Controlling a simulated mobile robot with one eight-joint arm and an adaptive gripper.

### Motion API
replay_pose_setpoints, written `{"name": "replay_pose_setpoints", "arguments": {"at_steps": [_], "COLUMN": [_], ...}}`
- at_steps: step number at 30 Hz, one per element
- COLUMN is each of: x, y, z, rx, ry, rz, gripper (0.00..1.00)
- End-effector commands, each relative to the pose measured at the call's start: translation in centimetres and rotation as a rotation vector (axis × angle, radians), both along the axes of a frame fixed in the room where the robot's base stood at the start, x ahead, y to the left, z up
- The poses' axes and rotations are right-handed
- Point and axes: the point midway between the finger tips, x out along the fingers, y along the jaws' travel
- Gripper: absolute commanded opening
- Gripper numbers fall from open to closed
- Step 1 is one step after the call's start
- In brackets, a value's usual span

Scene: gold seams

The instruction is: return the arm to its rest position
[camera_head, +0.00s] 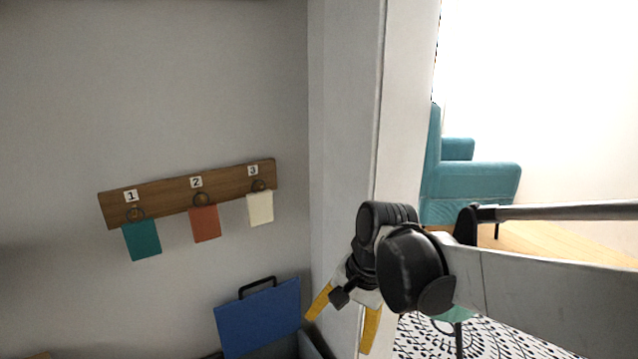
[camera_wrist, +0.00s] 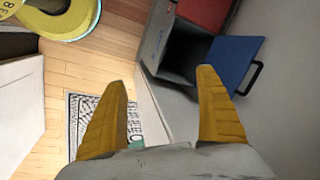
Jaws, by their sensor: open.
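My gripper (camera_head: 343,318) hangs at the end of my arm, right of the middle in the head view, with its yellow fingers pointing down and apart. It is open and nothing shows between the fingers. In the wrist view my gripper (camera_wrist: 165,105) shows both yellow fingers spread wide, above the floor and beside a grey box. My arm reaches in from the right edge of the head view, bent at a black joint.
A wooden rack (camera_head: 165,198) on the wall holds a teal tag (camera_head: 142,241), an orange tag (camera_head: 205,224) and a cream tag (camera_head: 260,209). A blue panel with a black handle (camera_head: 258,318) is below. A white wall edge (camera_head: 345,120) stands beside my arm. A teal armchair (camera_head: 470,185) is beyond.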

Motion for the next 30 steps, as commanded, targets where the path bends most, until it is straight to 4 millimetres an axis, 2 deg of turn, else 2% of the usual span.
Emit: {"name": "replay_pose_setpoints", "arguments": {"at_steps": [1,3,9,15,21,30], "x": [-1.2,-2.6,-6.7,-9.9,-10.9,-10.9], "y": [-1.8,-4.1,-10.1,-13.9,-15.1,-15.2], "z": [0.9,1.8,3.0,2.6,2.3,2.3], "rx": [-0.016,-0.049,-0.184,-0.326,-0.391,-0.393], "ry": [-0.054,-0.139,-0.363,-0.509,-0.561,-0.564], "rz": [0.022,0.068,0.205,0.32,0.37,0.374], "gripper": [0.83,0.83,0.83,0.83,0.83,0.83]}}
